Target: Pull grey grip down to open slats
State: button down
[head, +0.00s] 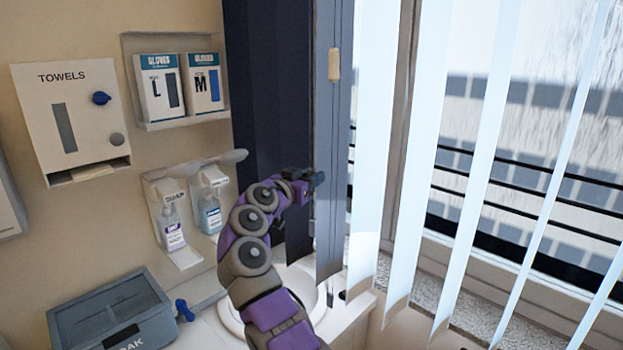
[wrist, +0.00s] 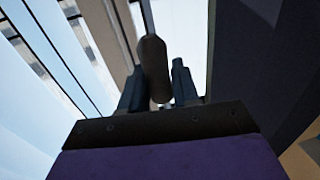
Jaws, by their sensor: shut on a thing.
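The grey grip (wrist: 152,58) shows in the wrist view as a dark, rounded, elongated handle on a thin rod or cord. It sits between the two dark blue fingers of my gripper (wrist: 158,82), which is shut on it. In the head view my gripper (head: 316,180) is in front of the dark slats beside the window, and the grip cannot be made out there. The pale vertical slats (head: 483,150) hang apart, with the window showing between them. The dark slats (head: 268,90) at the left are bunched together.
A small cream piece (head: 334,64) hangs high on a slat. A white round basin (head: 235,322) lies below my arm. Left are a towel dispenser (head: 88,150), glove boxes (head: 160,90), soap bottles (head: 171,228) and a grey bin (head: 110,315). A windowsill (head: 480,318) runs right.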

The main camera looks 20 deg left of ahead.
jog(key=shift+s+a, duration=0.1)
jog(key=shift+a, duration=0.05)
jog(key=c, duration=1.2)
grip_release()
jog(key=shift+c, duration=0.2)
jog(key=o, duration=0.3)
jog(key=shift+a, duration=0.2)
jog(key=shift+s+d, duration=0.1)
jog(key=shift+d, duration=0.05)
jog(key=b+v, duration=0.1)
jog(key=v, duration=1.6)
jog(key=shift+a, duration=0.35)
